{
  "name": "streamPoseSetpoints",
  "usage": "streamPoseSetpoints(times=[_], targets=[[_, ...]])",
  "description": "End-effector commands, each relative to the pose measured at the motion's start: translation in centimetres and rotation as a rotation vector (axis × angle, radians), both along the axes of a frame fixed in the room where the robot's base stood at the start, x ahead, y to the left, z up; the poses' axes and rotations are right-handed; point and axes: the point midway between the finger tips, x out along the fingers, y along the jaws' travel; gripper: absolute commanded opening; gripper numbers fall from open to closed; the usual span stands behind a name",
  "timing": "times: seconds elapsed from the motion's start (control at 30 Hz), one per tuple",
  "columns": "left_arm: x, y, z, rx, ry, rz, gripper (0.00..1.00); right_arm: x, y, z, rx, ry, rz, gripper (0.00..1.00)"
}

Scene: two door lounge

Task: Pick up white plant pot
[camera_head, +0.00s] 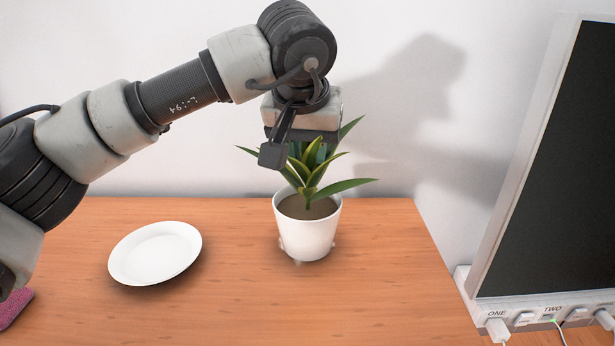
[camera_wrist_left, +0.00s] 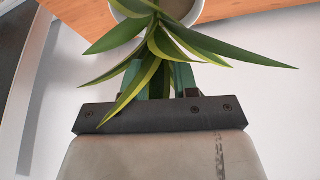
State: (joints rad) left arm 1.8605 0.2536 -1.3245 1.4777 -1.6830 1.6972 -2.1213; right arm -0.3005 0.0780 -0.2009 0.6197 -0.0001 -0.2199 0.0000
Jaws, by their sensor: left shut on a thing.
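The white plant pot (camera_head: 307,236) holds a green plant with long pointed leaves. It is upright at the back of the wooden table; whether its base touches the wood is hard to tell. My left gripper (camera_head: 304,150) points down from above and is shut on the pot's plant, among the leaves. In the left wrist view, green fingers (camera_wrist_left: 168,76) show behind the leaves, and the pot's rim (camera_wrist_left: 199,12) is cut off at the top edge. Leaves hide the fingertips and the exact hold. My right gripper is not in view.
A white plate (camera_head: 155,253) lies on the wooden table (camera_head: 225,310) left of the pot. A dark screen (camera_head: 560,165) stands at the right, with a white socket strip (camera_head: 545,310) below it. A pink item (camera_head: 14,308) is at the left edge. A white wall is close behind.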

Motion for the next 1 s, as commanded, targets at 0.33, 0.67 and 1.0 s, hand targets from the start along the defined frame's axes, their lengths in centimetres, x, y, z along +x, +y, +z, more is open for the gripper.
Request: streamPoseSetpoints(times=[0.33,0.67,1.0], targets=[[0.0,-0.1,2.3,-0.004,-0.005,0.001,0.0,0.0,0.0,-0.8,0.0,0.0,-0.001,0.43],[-0.7,-0.6,4.6,-0.002,-0.006,-0.003,0.0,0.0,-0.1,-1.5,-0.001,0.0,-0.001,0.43],[-4.2,-3.3,7.2,-0.003,-0.008,-0.003,0.0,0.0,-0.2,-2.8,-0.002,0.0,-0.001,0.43]])
